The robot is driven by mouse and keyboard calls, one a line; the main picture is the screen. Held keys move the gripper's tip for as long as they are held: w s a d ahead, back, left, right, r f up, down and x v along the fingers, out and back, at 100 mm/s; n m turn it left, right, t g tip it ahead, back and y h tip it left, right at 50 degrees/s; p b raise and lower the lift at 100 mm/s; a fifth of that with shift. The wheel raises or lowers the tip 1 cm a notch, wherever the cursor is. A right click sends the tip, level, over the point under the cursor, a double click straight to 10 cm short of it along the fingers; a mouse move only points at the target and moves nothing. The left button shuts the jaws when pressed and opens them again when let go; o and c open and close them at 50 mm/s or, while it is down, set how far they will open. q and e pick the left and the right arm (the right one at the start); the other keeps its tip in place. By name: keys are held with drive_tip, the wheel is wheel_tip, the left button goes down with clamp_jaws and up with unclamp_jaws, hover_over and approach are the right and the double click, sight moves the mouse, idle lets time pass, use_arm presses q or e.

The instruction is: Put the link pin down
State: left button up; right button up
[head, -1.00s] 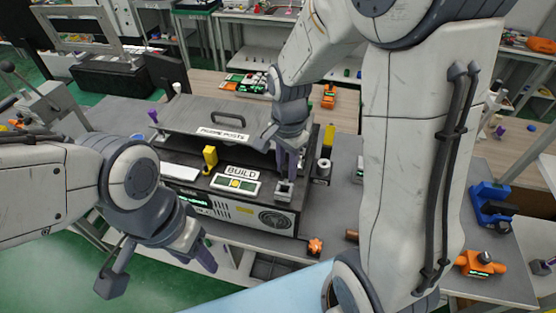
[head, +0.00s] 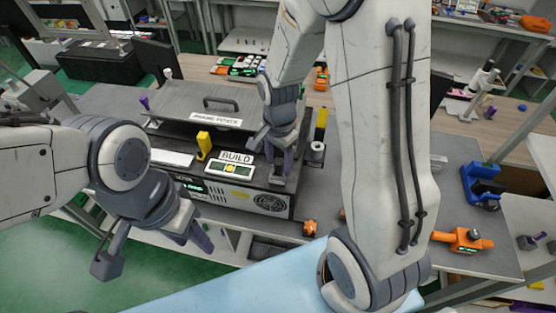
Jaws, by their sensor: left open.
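My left gripper (head: 152,250) is open and empty at the lower left, in front of the black console (head: 235,200) and apart from it. My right gripper (head: 279,168) points down over a small grey socket at the console's right end, beside the BUILD label (head: 237,157). Its fingertips hide most of that socket. I cannot make out a link pin between the fingers, nor whether they are shut. A yellow lever (head: 203,144) stands upright on the console, left of the label.
A grey hinged panel (head: 195,103) with a handle rises behind the console. A white ring-shaped part (head: 317,148) stands to the right. A blue fixture (head: 481,185) and an orange fixture (head: 461,240) sit on the right of the bench. My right arm covers the bench between.

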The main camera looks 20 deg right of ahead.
sight(278, 161)
drive_tip(key=shift+r, duration=0.15)
wheel_tip(278, 161, up, 12)
drive_tip(key=b, duration=0.1)
drive_tip(key=s+a+f+n, duration=0.1)
drive_tip(key=s+a+n, duration=0.5)
drive_tip(key=s+n, duration=0.3)
drive_tip(key=s+a+f+n+y, duration=0.1)
drive_tip(key=s+a+n, duration=0.5)
drive_tip(key=s+n, duration=0.3)
drive_tip(key=shift+a+n, duration=0.4)
drive_tip(key=shift+n, duration=0.7)
